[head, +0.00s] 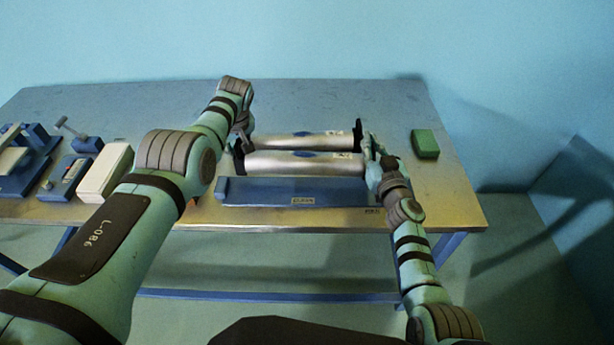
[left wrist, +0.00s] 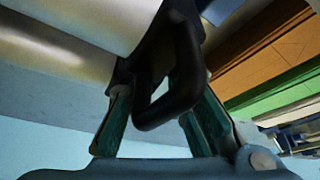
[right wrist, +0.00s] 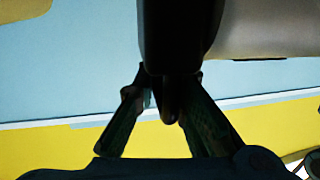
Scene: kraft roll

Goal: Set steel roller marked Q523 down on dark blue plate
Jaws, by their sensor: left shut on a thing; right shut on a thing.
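The plate has a small label and is bare.
A green block (head: 425,144) sits at the right of the metal table (head: 330,100). A white box (head: 104,172), a blue gauge device (head: 65,177) and a blue clamp-like device (head: 35,145) stand at the left. The table's back is clear.

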